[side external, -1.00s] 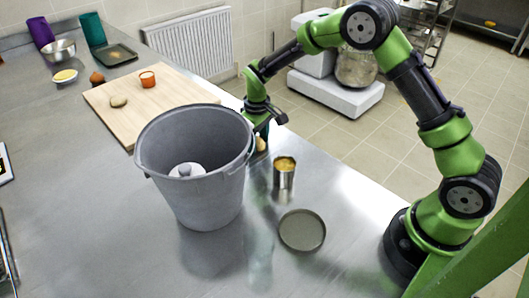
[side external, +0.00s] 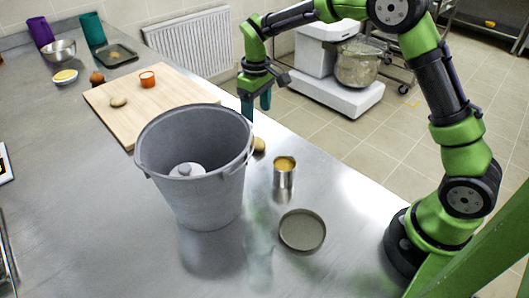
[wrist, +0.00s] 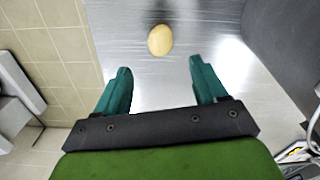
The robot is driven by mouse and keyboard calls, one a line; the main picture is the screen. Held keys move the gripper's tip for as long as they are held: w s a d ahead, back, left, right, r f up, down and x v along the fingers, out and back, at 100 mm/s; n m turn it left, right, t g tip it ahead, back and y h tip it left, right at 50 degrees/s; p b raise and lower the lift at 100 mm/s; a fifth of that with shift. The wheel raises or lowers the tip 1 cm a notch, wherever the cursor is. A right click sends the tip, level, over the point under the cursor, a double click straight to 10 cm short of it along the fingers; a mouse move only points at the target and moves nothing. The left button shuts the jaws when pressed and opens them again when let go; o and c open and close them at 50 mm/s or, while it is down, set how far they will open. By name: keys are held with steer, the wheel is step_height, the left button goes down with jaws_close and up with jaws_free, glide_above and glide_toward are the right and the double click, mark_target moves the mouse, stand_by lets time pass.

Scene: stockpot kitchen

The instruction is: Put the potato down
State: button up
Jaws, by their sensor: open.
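The potato (side external: 259,145) lies on the steel counter, just right of the grey stockpot (side external: 195,165) and partly hidden by its rim. In the wrist view the potato (wrist: 160,40) is a smooth yellow oval, resting on the metal beyond my fingertips. My gripper (side external: 256,108) is open and empty, raised above the counter's far edge behind the potato. In the wrist view its two teal fingers (wrist: 160,78) are spread wide with nothing between them, and the potato is apart from them.
An open tin (side external: 284,174) and a round grey lid (side external: 302,230) are on the counter near the potato. A cutting board (side external: 150,98) holds an orange-red cup (side external: 147,79) and a brownish lump (side external: 119,101). A white-knobbed item (side external: 187,170) shows inside the pot. The front counter is clear.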

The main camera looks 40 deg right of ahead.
steer(key=s+r+m+t+y, duration=0.1)
steer(key=s+r+m+t, duration=0.2)
steer(key=s+r, duration=0.8)
steer(key=s+r+m+t+y, duration=0.1)
steer(key=s+r+m+t, duration=0.1)
steer(key=s, duration=1.2)
steer(key=shift+s+a+r+m+t, duration=0.2)
steer(key=shift+m+t, duration=0.5)
steer(key=shift+t, duration=0.4)
